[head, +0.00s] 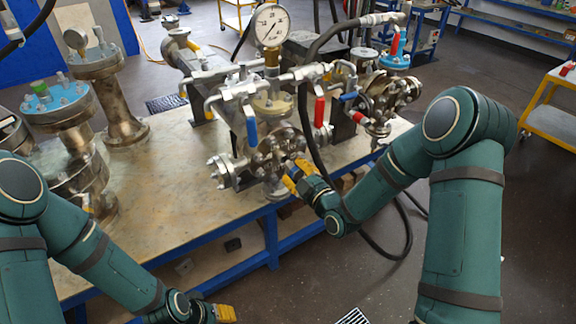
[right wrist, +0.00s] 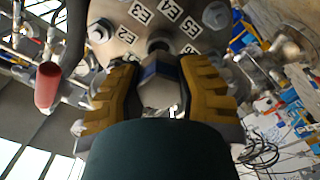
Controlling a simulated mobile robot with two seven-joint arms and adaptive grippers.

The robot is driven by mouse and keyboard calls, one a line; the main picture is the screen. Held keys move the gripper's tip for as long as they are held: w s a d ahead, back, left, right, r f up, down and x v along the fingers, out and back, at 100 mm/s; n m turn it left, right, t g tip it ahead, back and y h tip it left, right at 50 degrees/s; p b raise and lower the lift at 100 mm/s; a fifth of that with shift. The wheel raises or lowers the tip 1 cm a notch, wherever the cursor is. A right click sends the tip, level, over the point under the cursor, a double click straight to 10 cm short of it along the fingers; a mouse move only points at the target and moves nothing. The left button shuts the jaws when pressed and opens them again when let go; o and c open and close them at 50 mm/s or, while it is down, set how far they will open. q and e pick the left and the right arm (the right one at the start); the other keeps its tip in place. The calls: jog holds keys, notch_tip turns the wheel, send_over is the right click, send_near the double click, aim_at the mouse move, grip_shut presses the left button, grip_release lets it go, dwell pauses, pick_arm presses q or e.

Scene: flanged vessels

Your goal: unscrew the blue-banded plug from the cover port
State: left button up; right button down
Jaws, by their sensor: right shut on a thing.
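The blue-banded plug (right wrist: 158,72) is a grey hex body with a blue band, in the middle of the right wrist view. My right gripper (right wrist: 160,88) has its two yellow fingers shut on the plug from both sides. Beyond the plug is the grey round cover (right wrist: 110,50) with bolts and white labels such as E2, E3 and E4. A dark round part shows between plug and cover; I cannot tell how deep the plug sits. In the head view my right gripper (head: 293,180) is at the vessel's front, hiding the plug. My left gripper (head: 224,313) is low at the bottom edge, its fingers unclear.
The vessel stands on a blue-framed bench (head: 170,185) with a pressure gauge (head: 271,26), blue and red valve handles and a black hose (head: 312,130) close to my right gripper. Other flanged vessels (head: 118,95) stand at left.

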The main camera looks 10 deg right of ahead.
aim_at(299, 175)
jog(key=shift+s+d, duration=0.1)
jog(key=shift+b+v, duration=0.75)
jog(key=shift+v, duration=0.7)
jog(key=shift+s+d, duration=0.1)
jog(key=shift+s, duration=0.35)
